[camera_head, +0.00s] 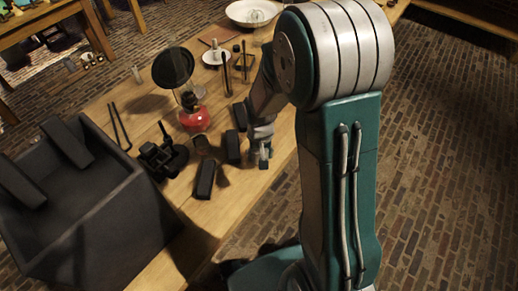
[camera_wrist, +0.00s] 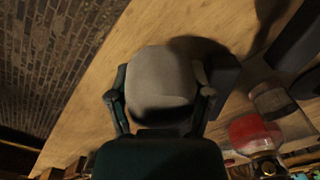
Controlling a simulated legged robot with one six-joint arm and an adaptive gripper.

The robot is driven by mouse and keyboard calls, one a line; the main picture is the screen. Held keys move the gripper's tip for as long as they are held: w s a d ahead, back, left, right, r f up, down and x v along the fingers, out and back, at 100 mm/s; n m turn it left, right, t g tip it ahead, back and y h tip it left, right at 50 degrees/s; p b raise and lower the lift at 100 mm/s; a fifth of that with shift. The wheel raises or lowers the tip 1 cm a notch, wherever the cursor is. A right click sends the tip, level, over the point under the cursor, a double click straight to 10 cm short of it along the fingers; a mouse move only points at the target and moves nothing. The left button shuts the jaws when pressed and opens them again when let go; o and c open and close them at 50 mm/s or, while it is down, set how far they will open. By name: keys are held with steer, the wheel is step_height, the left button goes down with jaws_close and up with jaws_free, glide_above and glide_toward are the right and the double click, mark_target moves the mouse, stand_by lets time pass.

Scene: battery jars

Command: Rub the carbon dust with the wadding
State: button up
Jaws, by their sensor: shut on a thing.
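My gripper (camera_head: 262,143) is low over the near right edge of the wooden table, beside the black blocks. In the wrist view my gripper (camera_wrist: 160,98) is shut on a pale, rounded pad, the wadding (camera_wrist: 162,70), with one finger on each side of it. The wadding also shows as a small pale patch in the head view (camera_head: 263,131). I cannot tell whether it touches the table. I cannot make out the carbon dust in either view.
Black blocks (camera_head: 206,179) lie left of my gripper. A red lamp (camera_head: 195,119) and a black stand (camera_head: 160,157) are farther left. A large dark box (camera_head: 95,205) fills the near left. A white bowl (camera_head: 253,12) is at the back.

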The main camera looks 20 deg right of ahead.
steer(key=shift+r, duration=0.5)
steer(key=shift+a+r, duration=0.4)
steer(key=shift+r, duration=0.2)
steer(key=shift+a+r, duration=0.35)
steer(key=shift+r, duration=0.25)
steer(key=shift+d, duration=0.5)
